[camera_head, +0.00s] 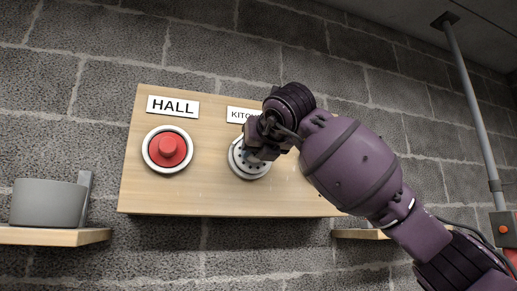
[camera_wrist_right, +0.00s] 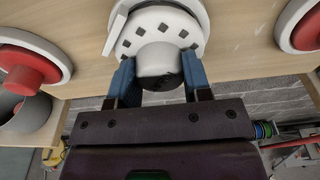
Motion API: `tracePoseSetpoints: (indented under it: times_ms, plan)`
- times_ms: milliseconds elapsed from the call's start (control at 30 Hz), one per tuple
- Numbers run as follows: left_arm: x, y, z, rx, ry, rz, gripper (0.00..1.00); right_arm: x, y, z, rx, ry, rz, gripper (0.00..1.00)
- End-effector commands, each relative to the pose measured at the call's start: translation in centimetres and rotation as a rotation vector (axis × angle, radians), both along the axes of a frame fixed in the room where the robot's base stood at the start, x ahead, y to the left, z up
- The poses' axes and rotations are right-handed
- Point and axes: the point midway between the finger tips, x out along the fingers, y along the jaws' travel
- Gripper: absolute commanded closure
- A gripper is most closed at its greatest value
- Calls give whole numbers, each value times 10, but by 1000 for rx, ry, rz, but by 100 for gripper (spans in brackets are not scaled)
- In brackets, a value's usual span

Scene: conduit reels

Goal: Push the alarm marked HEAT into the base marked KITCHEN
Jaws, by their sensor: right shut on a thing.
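A white round alarm (camera_head: 247,160) with dark slots is at the board below the label reading KITC, the rest hidden by my arm. It also shows in the right wrist view (camera_wrist_right: 188,22), with a pale grey knob (camera_wrist_right: 158,62) at its middle. No HEAT mark is readable. My left gripper is not in view.
The wooden board (camera_head: 205,195) hangs on a block wall. A white round base with a red centre (camera_head: 167,149) sits under HALL (camera_head: 172,106). Another red-centred one (camera_wrist_right: 304,32) is at the right. A grey bin (camera_head: 47,203) stands on the left shelf (camera_head: 60,236).

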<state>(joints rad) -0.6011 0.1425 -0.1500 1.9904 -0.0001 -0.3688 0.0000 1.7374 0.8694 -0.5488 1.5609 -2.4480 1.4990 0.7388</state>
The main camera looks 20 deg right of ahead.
Motion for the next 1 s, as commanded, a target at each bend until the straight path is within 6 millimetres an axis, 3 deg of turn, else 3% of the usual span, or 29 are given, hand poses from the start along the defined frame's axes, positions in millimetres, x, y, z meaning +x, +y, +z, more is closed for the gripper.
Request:
tracePoseSetpoints:
  times_ms: [900, 933, 1000]
  plan:
    - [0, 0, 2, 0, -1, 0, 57, 6, 0, 0, 1, -1, 0, 81]
    - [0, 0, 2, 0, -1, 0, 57, 6, 0, 0, 1, -1, 0, 52]
    - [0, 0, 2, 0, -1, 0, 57, 6, 0, 0, 1, -1, 0, 41]
